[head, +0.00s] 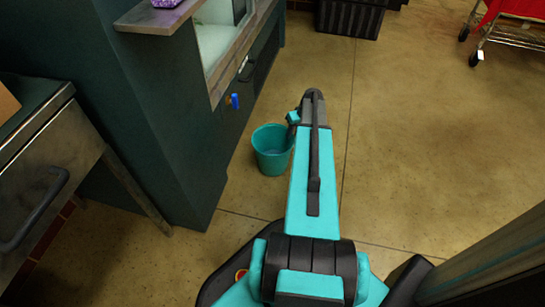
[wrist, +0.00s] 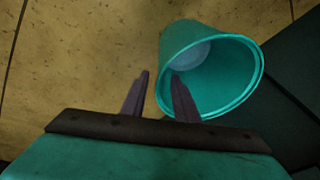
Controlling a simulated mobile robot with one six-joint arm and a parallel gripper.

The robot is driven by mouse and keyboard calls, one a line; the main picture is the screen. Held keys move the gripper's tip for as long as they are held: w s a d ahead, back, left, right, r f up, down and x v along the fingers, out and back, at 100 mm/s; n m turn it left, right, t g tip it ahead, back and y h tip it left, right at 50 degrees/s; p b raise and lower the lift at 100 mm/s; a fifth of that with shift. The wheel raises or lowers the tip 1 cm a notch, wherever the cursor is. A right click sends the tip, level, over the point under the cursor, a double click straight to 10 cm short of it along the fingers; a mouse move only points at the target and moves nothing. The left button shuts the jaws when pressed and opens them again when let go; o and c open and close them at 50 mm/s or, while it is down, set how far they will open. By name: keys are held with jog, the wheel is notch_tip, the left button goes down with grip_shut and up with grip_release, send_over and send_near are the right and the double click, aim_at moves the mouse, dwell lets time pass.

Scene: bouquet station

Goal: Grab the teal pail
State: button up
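The teal pail (head: 268,158) stands on the floor beside the dark green cabinet in the head view, just left of my arm. In the wrist view the pail (wrist: 215,40) is at the upper right, with its mouth towards the camera and a paler bottom inside. My gripper (wrist: 160,76) is open, with a gap between its two dark fingers. The right finger overlaps the pail's near-left rim and mouth, and the left finger is outside it over the floor. I cannot tell whether either finger touches the pail. In the head view my arm hides the fingers.
The dark green cabinet (head: 150,110) rises close to the pail's left. A metal drawer unit (head: 45,170) stands further left. A black crate (head: 350,18) and a wheeled wire cart (head: 512,35) are at the back. The floor (head: 430,130) on the right is clear.

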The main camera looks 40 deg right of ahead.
aim_at(292, 136)
jog(key=shift+b+x, duration=0.4)
jog(key=shift+x, duration=1.15)
jog(key=shift+s+b+x, duration=0.2)
jog(key=shift+b+x, duration=0.9)
jog(key=shift+x, duration=0.5)
jog(key=shift+b+x, duration=0.45)
jog(key=shift+x, duration=0.65)
jog(key=shift+a, duration=0.1)
grip_shut()
jog(key=shift+r, duration=0.1)
